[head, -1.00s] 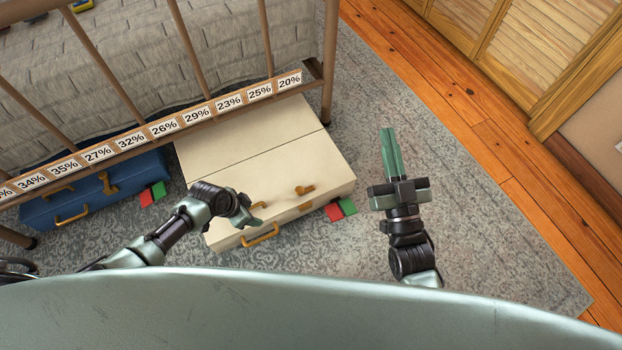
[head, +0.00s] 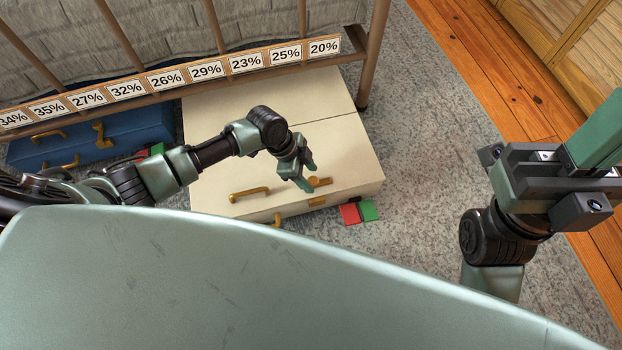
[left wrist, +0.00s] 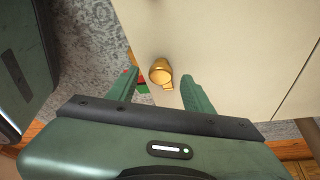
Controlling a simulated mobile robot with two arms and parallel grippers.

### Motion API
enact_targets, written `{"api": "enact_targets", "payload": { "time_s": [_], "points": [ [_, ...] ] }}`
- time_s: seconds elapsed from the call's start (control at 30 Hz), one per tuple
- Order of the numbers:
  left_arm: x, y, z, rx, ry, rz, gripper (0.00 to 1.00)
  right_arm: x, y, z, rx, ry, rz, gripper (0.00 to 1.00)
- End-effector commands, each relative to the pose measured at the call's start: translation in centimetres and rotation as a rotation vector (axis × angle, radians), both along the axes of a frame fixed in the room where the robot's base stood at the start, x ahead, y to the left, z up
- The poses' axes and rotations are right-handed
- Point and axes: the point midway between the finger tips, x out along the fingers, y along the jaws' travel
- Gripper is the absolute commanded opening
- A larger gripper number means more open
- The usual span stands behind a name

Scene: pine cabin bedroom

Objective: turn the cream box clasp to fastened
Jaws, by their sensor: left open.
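The cream box (head: 345,150) lies on the rug, partly under the bed-end rail. Its gold clasp (head: 321,181) sits on top near the front edge, with a short tab pointing right in the head view. My left gripper (head: 306,182) is open over the clasp, its fingertips hiding part of it. In the left wrist view the clasp (left wrist: 161,72) shows between the two open fingers (left wrist: 160,75); I cannot tell whether they touch it. My right gripper (head: 596,135) is at the right edge, apart from the box, its fingertips cut off.
A red tab (head: 350,213) and a green tab (head: 369,210) lie by the box's front right corner. A blue case (head: 75,147) is at left. The rug (head: 430,150) right of the box is clear.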

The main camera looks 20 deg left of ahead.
Motion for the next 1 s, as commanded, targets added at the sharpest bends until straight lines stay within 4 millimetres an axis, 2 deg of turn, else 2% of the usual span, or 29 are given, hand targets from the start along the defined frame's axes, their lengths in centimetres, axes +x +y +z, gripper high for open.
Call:
{"api": "enact_targets", "payload": {
  "time_s": [0.1,0.4,0.43,0.6,1.0],
  "points": [
    [0.14,-0.43,-1.07,-0.001,-0.001,-0.001,0.51,0.06,0.05,0.1,-0.002,-0.018,-0.001,0.0],
    [0.17,-0.52,-1.21,-0.001,-0.002,0.002,0.51,0.12,0.09,0.37,-0.002,-0.023,-0.001,0.0],
    [0.17,-0.52,-1.21,-0.001,-0.002,0.002,0.48,0.12,0.09,0.37,-0.002,-0.023,-0.001,0.0],
    [0.15,-0.53,-1.21,-0.001,-0.002,0.002,0.01,0.12,0.09,0.37,-0.002,-0.023,-0.001,0.0],
    [0.23,-0.5,-1.23,-0.001,-0.001,-0.056,0.0,0.14,0.1,0.25,-0.003,-0.022,-0.001,0.0]
  ]
}}
